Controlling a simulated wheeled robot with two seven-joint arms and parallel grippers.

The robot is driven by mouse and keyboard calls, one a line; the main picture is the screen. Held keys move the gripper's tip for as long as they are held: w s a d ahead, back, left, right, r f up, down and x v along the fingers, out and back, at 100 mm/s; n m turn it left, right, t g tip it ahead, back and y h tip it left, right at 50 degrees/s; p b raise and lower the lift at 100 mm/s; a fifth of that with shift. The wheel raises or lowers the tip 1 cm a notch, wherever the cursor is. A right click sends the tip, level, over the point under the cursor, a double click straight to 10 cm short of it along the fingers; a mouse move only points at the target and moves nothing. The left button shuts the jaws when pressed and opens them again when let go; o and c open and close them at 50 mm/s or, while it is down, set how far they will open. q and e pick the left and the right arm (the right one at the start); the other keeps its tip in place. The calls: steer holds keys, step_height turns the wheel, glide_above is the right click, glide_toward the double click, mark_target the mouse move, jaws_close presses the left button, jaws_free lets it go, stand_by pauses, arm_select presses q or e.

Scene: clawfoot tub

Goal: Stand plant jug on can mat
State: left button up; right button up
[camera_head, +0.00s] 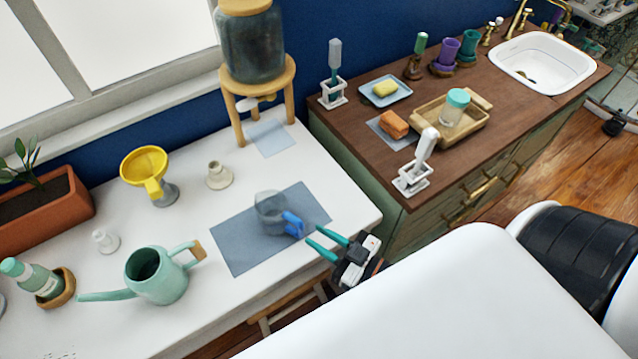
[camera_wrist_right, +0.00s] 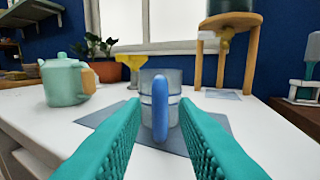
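A clear jug (camera_head: 268,207) with a blue handle (camera_head: 294,224) stands upright on a large blue-grey mat (camera_head: 232,250) on the white table. My right gripper (camera_head: 318,243) is open and empty at the table's front edge, just short of the handle. In the right wrist view the jug (camera_wrist_right: 175,108) is straight ahead, its blue handle (camera_wrist_right: 160,110) lined up between the two teal fingers, apart from both. A mint watering can (camera_head: 160,276) with a long spout stands on bare table left of the mat. My left gripper is out of view.
A wooden stand (camera_head: 289,78) holds a glass dispenser over a small pale mat (camera_head: 271,139). A brown counter (camera_head: 365,150) with a sink is to the right.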

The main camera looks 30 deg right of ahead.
steer(key=shift+v, duration=1.05)
steer(key=b+v, duration=0.2)
steer(key=v, duration=0.9)
steer(key=s+d+f+g+h, duration=0.1)
steer(key=d+f+g+h, duration=0.15)
steer(key=f, duration=0.75)
steer(key=s+d+f+m+g+h, duration=0.1)
steer(key=d+f+g+h, duration=0.15)
steer(key=f, duration=0.75)
steer(key=s+d+f+g+h, duration=0.1)
steer(key=s+f+g, duration=0.15)
steer(key=f, duration=0.75)
steer(key=s+a+f+g, duration=0.3)
steer(key=s+f+g, duration=0.1)
steer(key=f, duration=0.3)
steer(key=s+a+f+m+g+h, duration=0.1)
steer(key=s+a+f+g, duration=0.2)
steer(key=f, duration=0.4)
steer(key=shift+s+a+m+g, duration=0.3)
steer(key=shift+s+g, duration=0.25)
steer(key=shift+s, duration=0.55)
steer(key=shift+f, duration=0.1)
